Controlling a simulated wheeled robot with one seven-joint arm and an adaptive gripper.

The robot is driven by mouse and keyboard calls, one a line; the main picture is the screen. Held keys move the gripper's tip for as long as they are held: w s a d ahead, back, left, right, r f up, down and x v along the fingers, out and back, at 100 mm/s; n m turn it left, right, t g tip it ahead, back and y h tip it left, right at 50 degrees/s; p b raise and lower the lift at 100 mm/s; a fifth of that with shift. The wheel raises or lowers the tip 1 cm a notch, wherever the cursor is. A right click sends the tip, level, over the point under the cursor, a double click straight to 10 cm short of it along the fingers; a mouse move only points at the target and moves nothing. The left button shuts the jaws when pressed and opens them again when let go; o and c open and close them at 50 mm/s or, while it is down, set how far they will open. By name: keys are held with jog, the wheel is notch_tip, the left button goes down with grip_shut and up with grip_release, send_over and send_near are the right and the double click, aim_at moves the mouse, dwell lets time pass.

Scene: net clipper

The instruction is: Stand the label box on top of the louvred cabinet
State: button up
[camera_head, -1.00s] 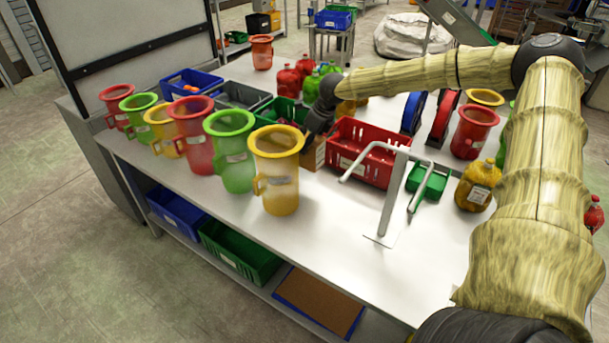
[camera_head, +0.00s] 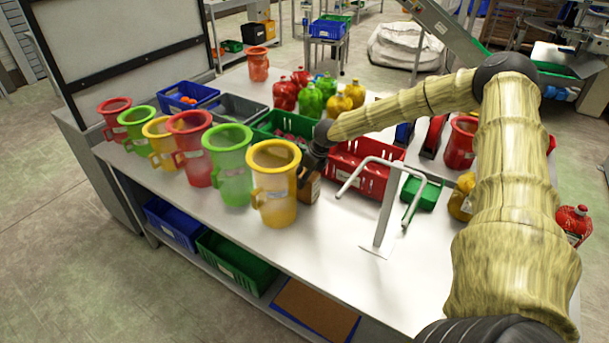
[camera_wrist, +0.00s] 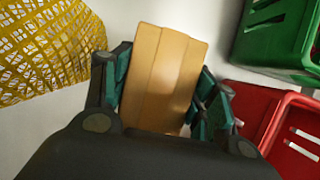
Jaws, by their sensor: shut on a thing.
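The label box is a small brown carton (camera_head: 310,188) just right of the nearest yellow jug. It fills the middle of the wrist view (camera_wrist: 162,75), where a seamed plain face shows. My gripper (camera_head: 312,160) is shut on it, with a finger on each side in the wrist view (camera_wrist: 163,88). The head view does not show clearly whether the box touches the table. I cannot make out a louvred cabinet with certainty; part of a grey slatted surface (camera_head: 18,42) shows at the far left edge.
The yellow jug (camera_head: 273,185) stands close left of the box, at the end of a row of jugs. A red crate (camera_head: 362,168), a white bent-tube stand (camera_head: 385,215) and a green tray (camera_head: 422,192) are to the right. The front table strip (camera_head: 330,250) is clear.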

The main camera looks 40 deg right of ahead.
jog(key=shift+d+f, duration=0.1)
jog(key=shift+f, duration=0.2)
jog(key=shift+f, duration=0.1)
jog(key=o, duration=1.2)
